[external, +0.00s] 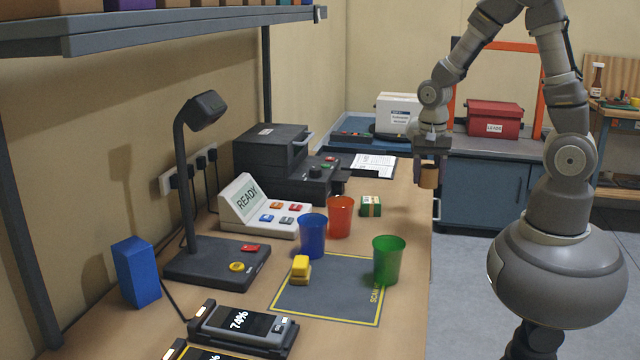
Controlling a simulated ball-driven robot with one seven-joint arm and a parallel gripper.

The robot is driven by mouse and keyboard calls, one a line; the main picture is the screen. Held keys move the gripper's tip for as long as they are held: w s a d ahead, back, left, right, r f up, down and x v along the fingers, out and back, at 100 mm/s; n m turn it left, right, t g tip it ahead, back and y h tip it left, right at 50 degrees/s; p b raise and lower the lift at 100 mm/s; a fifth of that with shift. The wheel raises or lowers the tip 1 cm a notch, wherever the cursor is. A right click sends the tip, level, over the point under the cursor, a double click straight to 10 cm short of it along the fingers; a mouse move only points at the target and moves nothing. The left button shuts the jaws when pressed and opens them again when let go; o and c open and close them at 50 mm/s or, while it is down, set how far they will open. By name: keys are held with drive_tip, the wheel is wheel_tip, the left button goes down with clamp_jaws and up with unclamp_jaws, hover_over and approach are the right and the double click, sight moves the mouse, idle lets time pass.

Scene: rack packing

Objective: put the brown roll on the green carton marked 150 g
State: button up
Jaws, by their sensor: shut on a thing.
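The brown roll (429,177) is held in my gripper (431,180), up in the air by the right edge of the bench. My gripper points down and is shut on the roll, with its fingers on either side of it. A small green carton (371,207) with a pale band sits on the bench, to the left of and below the roll. Its marking is too small to read. The roll is apart from the carton.
A red cup (340,217), a blue cup (313,237) and a green cup (389,260) stand near the carton. A clipboard (373,166) lies behind the carton. Bare bench shows right of the carton.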

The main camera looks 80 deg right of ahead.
sight(424, 183)
drive_tip(key=f, duration=0.1)
drive_tip(key=w+f, duration=0.1)
drive_tip(key=f, duration=0.1)
drive_tip(key=shift+d, duration=0.15)
drive_tip(key=w+d+b, duration=0.1)
drive_tip(key=w, duration=0.3)
drive_tip(key=w+d+f+b, duration=0.1)
drive_tip(key=w+d, duration=0.1)
drive_tip(key=w, duration=0.3)
drive_tip(key=w+d+b, duration=0.1)
drive_tip(key=w+d, duration=0.1)
drive_tip(key=w, duration=0.3)
drive_tip(key=shift+w+d+f, duration=0.1)
drive_tip(key=shift+d+f, duration=0.05)
drive_tip(key=shift+f, duration=0.05)
drive_tip(key=shift+f+b, duration=0.7)
drive_tip(key=shift+f, duration=1)
drive_tip(key=shift+f, duration=0.1)
drive_tip(key=o, duration=1)
drive_tip(key=shift+o, duration=0.2)
wheel_tip(424, 183, up, 12)
drive_tip(key=p, duration=0.3)
drive_tip(key=shift+p, duration=0.35)
